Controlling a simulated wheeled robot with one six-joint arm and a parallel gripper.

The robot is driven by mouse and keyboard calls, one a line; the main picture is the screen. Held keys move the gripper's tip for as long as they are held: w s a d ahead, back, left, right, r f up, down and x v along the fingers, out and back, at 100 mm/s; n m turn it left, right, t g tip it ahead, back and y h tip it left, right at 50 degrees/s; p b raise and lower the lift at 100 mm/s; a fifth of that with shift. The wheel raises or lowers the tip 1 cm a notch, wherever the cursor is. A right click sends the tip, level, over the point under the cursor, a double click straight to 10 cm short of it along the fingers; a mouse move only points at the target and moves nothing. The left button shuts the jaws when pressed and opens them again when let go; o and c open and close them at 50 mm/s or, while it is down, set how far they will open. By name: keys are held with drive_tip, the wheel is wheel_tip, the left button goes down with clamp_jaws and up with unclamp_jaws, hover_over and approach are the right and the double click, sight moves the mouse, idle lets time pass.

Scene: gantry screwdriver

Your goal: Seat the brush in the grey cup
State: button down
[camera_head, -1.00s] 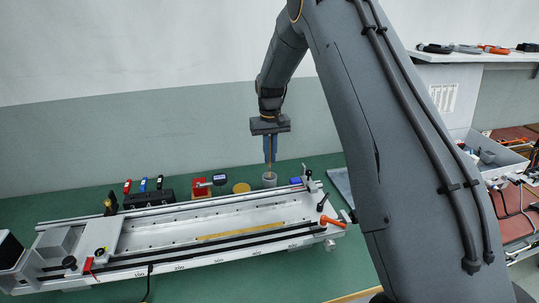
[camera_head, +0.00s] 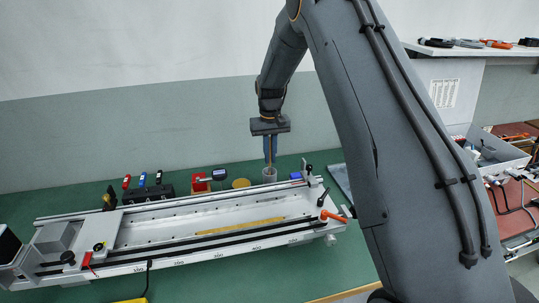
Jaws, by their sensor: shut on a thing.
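The grey cup (camera_head: 270,175) stands on the green bench behind the right part of the gantry rail. My gripper (camera_head: 270,158) points straight down above the cup and is shut on the brush, a thin yellowish-brown stick (camera_head: 270,154) held upright between the fingers. The brush's lower end is at or just inside the cup's mouth; I cannot tell how deep it is or whether it touches the wall.
A yellow round container (camera_head: 241,184) and a red box (camera_head: 199,184) stand left of the cup, with a blue block (camera_head: 295,175) to its right. The long white gantry rail (camera_head: 190,225) lies in front. Its end post (camera_head: 308,172) rises nearby.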

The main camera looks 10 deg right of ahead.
sight(270, 166)
drive_tip(key=shift+f+b, duration=0.8)
drive_tip(key=shift+f, duration=1.25)
drive_tip(key=c, duration=1.8)
unclamp_jaws()
drive_tip(key=shift+o, duration=0.2)
wheel_tip(270, 166, up, 6)
drive_tip(key=shift+r+b, duration=0.2)
drive_tip(key=shift+b, duration=0.65)
drive_tip(key=shift+s+r, duration=0.1)
drive_tip(key=shift+r, duration=0.5)
drive_tip(key=s, duration=0.4)
drive_tip(key=s+r, duration=0.1)
drive_tip(key=s, duration=0.4)
drive_tip(key=s+r, duration=0.1)
drive_tip(key=s, duration=0.4)
drive_tip(key=shift+s+r, duration=0.15)
drive_tip(key=shift+s, duration=0.05)
drive_tip(key=s+f, duration=0.1)
drive_tip(key=s, duration=1.9)
drive_tip(key=shift+s+a+f+t, duration=0.15)
drive_tip(key=shift+s+f+t, duration=0.1)
drive_tip(key=shift+f+t, duration=0.1)
